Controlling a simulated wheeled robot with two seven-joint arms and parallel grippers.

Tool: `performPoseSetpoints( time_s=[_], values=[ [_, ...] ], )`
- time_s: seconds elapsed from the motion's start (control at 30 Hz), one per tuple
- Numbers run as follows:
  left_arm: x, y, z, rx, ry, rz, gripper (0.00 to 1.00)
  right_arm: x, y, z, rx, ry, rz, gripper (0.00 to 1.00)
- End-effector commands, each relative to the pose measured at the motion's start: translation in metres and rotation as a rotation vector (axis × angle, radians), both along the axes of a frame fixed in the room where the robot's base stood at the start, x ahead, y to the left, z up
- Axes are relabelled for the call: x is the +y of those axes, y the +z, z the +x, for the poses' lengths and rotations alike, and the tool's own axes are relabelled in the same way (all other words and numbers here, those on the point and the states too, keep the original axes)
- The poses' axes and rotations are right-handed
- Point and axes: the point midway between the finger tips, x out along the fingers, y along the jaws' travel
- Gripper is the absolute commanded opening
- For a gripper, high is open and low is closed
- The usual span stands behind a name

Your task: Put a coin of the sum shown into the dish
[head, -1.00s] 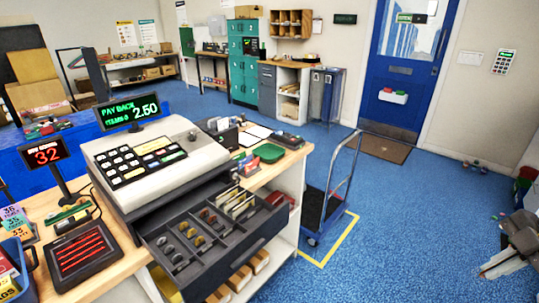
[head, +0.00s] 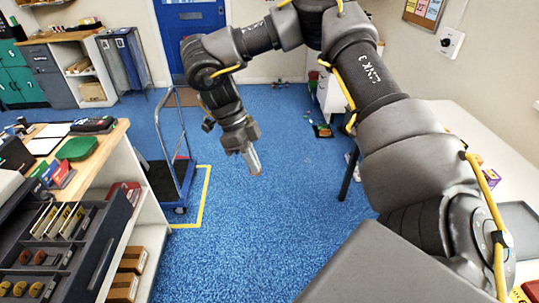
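The open till drawer (head: 112,222) is at the lower left, partly cut off by the picture edge. Coins (head: 38,257) in silver, gold and copper tones lie in its front compartments. Upright notes (head: 57,220) stand behind them. A green dish (head: 78,148) sits on the counter beyond the drawer and looks empty. My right gripper (head: 254,162) hangs over the blue floor, well to the right of the drawer and dish. Its fingers are seen nearly edge-on, so their gap is unclear. My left gripper is out of view. The sum display is also out of view.
A blue hand trolley (head: 180,180) stands on the floor right of the counter (head: 118,138). Dark and red card-like items (head: 60,172) lie near the dish. A white table (head: 470,140) is at the right behind my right arm. The middle floor is open.

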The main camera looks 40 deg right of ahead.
Motion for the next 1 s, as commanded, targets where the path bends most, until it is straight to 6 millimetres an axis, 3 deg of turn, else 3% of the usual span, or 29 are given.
performPoseSetpoints(
  time_s=[0.3, 0.5, 0.7, 1.0],
  values=[
    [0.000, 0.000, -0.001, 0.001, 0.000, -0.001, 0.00, 0.053, -0.017, 0.019, 0.007, 1.192, 0.002, 0.00],
    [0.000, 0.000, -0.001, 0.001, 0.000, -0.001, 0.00, 0.083, -0.026, 0.027, 0.003, 1.878, 0.004, 0.00],
    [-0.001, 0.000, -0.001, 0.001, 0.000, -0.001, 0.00, 0.102, -0.033, 0.031, 0.002, 2.304, 0.004, 0.00],
    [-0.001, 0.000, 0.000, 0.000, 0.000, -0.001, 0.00, 0.111, -0.036, 0.032, 0.004, 2.492, 0.004, 0.00]
  ],
)
